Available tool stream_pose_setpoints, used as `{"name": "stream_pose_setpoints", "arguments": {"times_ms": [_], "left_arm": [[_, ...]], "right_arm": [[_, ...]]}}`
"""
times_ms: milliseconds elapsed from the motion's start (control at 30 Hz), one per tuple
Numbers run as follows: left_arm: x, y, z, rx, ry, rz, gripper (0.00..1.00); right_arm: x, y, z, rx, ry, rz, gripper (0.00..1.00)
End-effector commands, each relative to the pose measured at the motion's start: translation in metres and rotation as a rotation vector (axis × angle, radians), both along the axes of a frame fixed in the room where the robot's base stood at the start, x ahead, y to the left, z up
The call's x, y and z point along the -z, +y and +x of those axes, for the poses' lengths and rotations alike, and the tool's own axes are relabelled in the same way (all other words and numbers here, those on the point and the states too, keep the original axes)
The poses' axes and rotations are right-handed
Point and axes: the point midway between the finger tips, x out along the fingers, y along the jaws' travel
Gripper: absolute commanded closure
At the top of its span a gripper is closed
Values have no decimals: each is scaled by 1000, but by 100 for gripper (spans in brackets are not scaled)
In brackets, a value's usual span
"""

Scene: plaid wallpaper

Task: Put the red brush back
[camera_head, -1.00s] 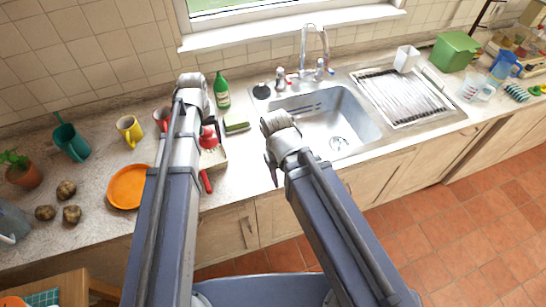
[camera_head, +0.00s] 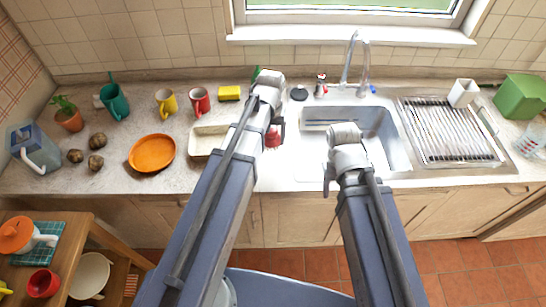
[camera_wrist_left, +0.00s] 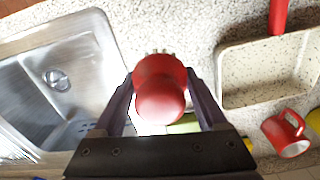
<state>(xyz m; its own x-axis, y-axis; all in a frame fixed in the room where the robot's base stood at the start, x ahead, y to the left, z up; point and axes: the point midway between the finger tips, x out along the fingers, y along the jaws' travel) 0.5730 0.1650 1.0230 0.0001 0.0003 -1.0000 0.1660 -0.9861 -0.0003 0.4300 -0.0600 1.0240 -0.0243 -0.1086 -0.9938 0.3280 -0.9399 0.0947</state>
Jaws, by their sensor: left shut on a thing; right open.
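The red brush (camera_wrist_left: 160,88) has a round red head with short pale bristles showing above it. My left gripper (camera_wrist_left: 160,100) is shut on it, one finger on each side. In the head view the brush (camera_head: 272,138) shows just below my left gripper (camera_head: 277,124), left of the sink. It hangs beside the cream tray (camera_head: 197,146), not over it; the tray's right end is hidden by my left arm. In the left wrist view the tray (camera_wrist_left: 265,99) is to the right. My right gripper (camera_head: 328,175) is open and empty near the sink's front edge.
A red handle (camera_wrist_left: 278,14) lies near the tray. A red mug (camera_head: 199,102), yellow sponge (camera_head: 229,93) and yellow mug (camera_head: 166,103) stand behind the tray; an orange plate (camera_head: 152,153) lies to its left. The sink (camera_head: 385,150) is close on the right.

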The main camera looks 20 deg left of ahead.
Motion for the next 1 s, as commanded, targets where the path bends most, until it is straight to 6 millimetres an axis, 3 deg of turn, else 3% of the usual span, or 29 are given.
{"name": "stream_pose_setpoints", "arguments": {"times_ms": [33,233,533,833,1000], "left_arm": [[15,0,0,0,0,0,77],[45,0,0,0,0,0,77],[50,0,0,0,0,0,77],[84,0,0,0,0,0,77],[85,0,0,0,0,0,77]], "right_arm": [[15,0,0,1,0,0,50],[45,0,0,2,0,0,50],[50,0,0,2,0,0,50],[84,0,0,2,0,0,50],[85,0,0,2,0,0,50]]}}
